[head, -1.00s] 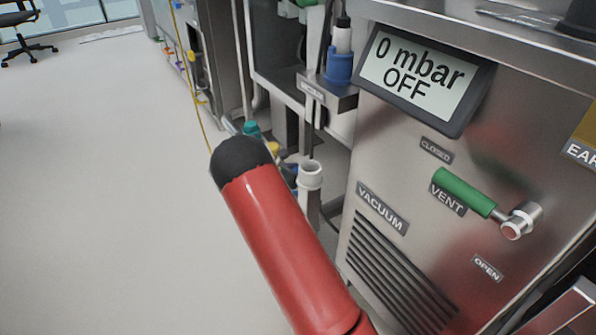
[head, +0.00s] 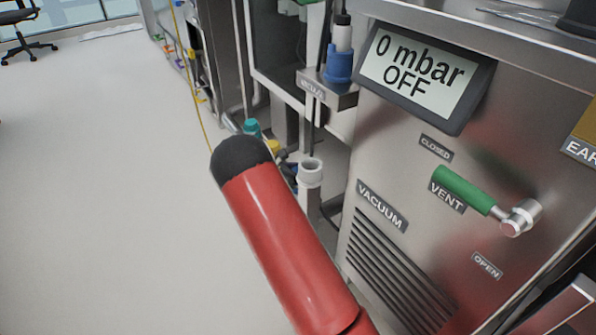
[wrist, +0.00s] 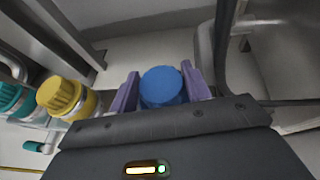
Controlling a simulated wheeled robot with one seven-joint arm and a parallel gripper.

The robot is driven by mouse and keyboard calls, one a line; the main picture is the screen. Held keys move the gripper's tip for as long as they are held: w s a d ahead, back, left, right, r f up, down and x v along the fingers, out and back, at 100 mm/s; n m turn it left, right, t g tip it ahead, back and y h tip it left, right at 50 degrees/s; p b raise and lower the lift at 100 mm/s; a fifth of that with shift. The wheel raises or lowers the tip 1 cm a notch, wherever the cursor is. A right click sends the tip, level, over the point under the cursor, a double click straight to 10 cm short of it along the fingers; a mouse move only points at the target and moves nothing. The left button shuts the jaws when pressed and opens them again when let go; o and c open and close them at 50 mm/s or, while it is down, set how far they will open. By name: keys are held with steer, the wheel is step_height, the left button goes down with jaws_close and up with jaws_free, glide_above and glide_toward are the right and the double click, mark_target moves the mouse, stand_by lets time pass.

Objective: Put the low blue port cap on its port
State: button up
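The blue port cap (wrist: 162,86) shows in the wrist view between the two purple fingers of my gripper (wrist: 160,92). The fingers sit close against both its sides, and I take them as shut on it. Its underside is hidden, so I cannot tell whether it touches a port.
A yellow cap (wrist: 68,97) and a teal cap (wrist: 14,99) stand left of my gripper. A steel cabinet with a green vent handle (head: 463,189) and a display (head: 415,75) reading 0 mbar OFF fills the right.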

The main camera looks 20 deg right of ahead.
steer(key=o, duration=0.5)
steer(key=shift+f, duration=0.1)
steer(key=v, duration=0.7)
steer(key=shift+a+p, duration=0.35)
steer(key=shift+p, duration=0.05)
steer(key=shift+s, duration=0.15)
